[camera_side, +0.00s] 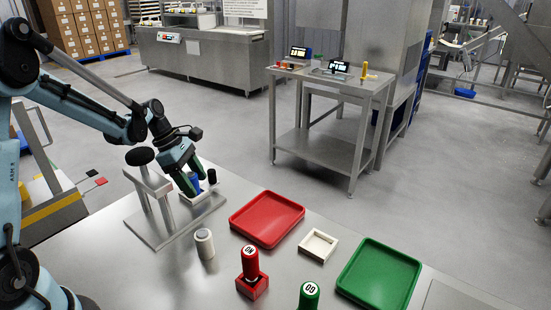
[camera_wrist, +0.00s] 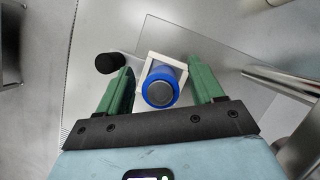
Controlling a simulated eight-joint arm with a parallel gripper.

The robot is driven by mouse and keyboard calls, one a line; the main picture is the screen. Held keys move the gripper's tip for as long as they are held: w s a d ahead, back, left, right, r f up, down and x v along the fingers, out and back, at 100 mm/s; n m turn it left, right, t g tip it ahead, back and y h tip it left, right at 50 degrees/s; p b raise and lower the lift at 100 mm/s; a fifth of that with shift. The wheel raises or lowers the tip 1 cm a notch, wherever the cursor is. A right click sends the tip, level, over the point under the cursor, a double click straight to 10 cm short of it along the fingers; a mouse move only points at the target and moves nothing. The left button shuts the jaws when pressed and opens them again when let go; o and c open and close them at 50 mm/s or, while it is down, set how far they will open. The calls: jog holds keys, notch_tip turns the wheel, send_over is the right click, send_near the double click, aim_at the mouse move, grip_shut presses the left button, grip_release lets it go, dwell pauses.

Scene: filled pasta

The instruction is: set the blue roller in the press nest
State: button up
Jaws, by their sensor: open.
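The blue roller (camera_wrist: 160,88) stands between my gripper's fingers in the wrist view, with the white square frame of the press nest (camera_wrist: 150,58) around it. In the side view the blue roller (camera_side: 196,182) shows partly behind a finger, and the pale nest (camera_side: 209,203) is below it on the press plate (camera_side: 165,232). The roller looks upright inside the nest; its lower end is hidden. My gripper (camera_wrist: 163,88) is open, with one green finger on each side of the roller and a visible gap on the right. It also shows in the side view (camera_side: 193,178).
The press post and black knob (camera_side: 140,156) are close by. A grey roller (camera_side: 204,244), red tray (camera_side: 267,218), empty white frame (camera_side: 318,246), red stamp (camera_side: 250,262) and green tray (camera_side: 379,275) are farther right.

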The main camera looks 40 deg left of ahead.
jog(key=v, duration=1.2)
jog(key=d+r+m+t+y, duration=0.3)
jog(key=d+m+y, duration=0.2)
jog(key=m, duration=0.8)
jog(key=s+d+f+m+t+h, duration=0.1)
jog(key=s+d+f+m, duration=0.3)
jog(key=s+d+m, duration=0.4)
jog(key=d+m+t, duration=0.1)
jog(key=d+m, duration=0.2)
jog(key=shift+s+d, duration=0.2)
jog(key=shift+s, duration=0.15)
